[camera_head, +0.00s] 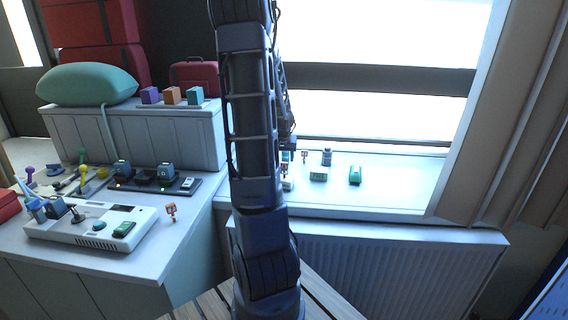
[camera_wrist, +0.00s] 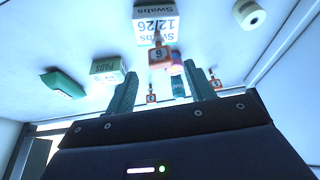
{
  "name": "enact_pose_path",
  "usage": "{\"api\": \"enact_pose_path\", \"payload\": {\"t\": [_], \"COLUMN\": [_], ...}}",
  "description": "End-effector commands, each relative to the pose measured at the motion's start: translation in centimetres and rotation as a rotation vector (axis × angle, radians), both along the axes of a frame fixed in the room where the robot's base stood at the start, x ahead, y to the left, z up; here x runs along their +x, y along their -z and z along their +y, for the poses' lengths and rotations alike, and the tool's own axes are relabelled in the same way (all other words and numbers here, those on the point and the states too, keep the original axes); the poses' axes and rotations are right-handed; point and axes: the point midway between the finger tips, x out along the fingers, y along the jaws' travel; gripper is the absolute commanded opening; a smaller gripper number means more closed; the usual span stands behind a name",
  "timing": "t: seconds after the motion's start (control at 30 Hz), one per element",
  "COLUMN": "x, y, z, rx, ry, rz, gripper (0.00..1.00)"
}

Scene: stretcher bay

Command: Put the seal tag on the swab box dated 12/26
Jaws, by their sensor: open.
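The swab box (camera_wrist: 155,22), white with "Swabs 12/26" showing upside down, is at the top middle of the wrist view. An orange and white tag (camera_wrist: 160,56) with a dark mark overlaps the box's near edge; I cannot tell whether it touches the box or is the seal tag. My gripper (camera_wrist: 164,76) is open, its two green fingers apart and pointing toward the box and tag. In the head view my arm hides most of the gripper and the box area.
Other small orange tags (camera_wrist: 151,98) (camera_wrist: 215,83) stand near the fingers. A pads box (camera_wrist: 107,70), a green item (camera_wrist: 63,84) and a white roll (camera_wrist: 250,15) lie around. In the head view, another orange tag (camera_head: 171,211) stands on the left counter. The sill's right part is clear.

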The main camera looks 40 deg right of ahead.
Motion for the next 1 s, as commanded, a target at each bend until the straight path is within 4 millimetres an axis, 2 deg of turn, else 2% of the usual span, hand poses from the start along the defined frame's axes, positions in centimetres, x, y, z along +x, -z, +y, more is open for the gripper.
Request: {"api": "enact_pose_path", "payload": {"t": [0.13, 0.37, 0.47, 0.57, 0.73, 0.87, 1.0], "x": [-0.4, -0.8, -0.7, -0.4, -0.5, -1.3, -3.0], "y": [-1.7, -3.0, -3.7, -5.1, -8.3, -10.7, -13.0], "z": [0.6, 1.0, 2.1, 4.7, 11.1, 16.1, 21.0], "rx": [-0.001, 0.001, 0.011, 0.032, 0.077, 0.103, 0.115], "ry": [-0.004, -0.003, -0.021, -0.063, -0.176, -0.266, -0.364], "rz": [-0.002, -0.001, -0.008, -0.023, -0.047, -0.059, -0.064], "gripper": [0.54, 0.54, 0.54, 0.54, 0.54, 0.54, 0.54]}}
